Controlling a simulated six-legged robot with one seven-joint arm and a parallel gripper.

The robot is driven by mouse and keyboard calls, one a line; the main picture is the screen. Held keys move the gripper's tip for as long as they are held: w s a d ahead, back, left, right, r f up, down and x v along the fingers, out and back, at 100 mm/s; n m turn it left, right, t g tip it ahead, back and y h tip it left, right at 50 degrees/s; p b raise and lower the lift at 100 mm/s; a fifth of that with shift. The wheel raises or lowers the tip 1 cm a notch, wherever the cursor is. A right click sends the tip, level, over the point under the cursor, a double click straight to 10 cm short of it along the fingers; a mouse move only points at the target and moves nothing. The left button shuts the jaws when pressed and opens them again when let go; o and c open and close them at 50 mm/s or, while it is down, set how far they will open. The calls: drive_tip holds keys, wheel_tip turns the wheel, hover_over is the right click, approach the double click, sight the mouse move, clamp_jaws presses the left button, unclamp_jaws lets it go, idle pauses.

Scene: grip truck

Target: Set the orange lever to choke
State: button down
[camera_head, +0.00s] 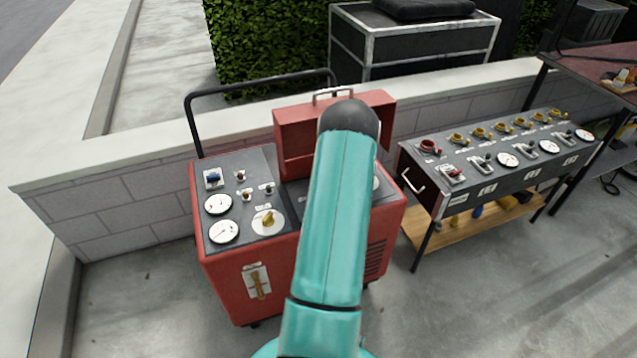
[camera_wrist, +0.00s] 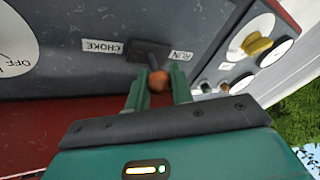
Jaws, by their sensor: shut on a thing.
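The orange lever (camera_wrist: 158,82) shows in the wrist view as a round orange knob on a dark stem. The stem comes out of a dark slot plate (camera_wrist: 148,52) on the grey panel, near the middle of the slot. My gripper (camera_wrist: 159,88) is shut on the knob, with one green finger on each side. The "CHOKE" label (camera_wrist: 102,46) is left of the slot and the "RUN" label (camera_wrist: 181,55) is right of it. Both labels read upside down. In the head view my arm hides the lever and gripper.
The red machine (camera_head: 232,290) stands before a low block wall (camera_head: 130,222). Its panel holds gauges, switches and a yellow knob (camera_head: 268,219). Its raised red lid (camera_head: 292,131) is beside my arm. A bench of controls (camera_head: 497,183) stands to the right.

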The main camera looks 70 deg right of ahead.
drive_tip(key=shift+s+d+f+t+y, duration=0.2)
drive_tip(key=shift+s+d+t+y, duration=0.25)
drive_tip(key=shift+t+y, duration=0.45)
drive_tip(key=shift+s+d+f+t+y, duration=0.2)
drive_tip(key=shift+s+d+t+y, duration=0.2)
drive_tip(key=shift+t+y, duration=0.45)
drive_tip(key=c, duration=1.2)
unclamp_jaws()
drive_tip(key=shift+c, duration=0.2)
drive_tip(key=v, duration=1.3)
drive_tip(key=shift+s+r, duration=0.15)
drive_tip(key=shift+s, duration=0.25)
drive_tip(key=shift+d, duration=0.15)
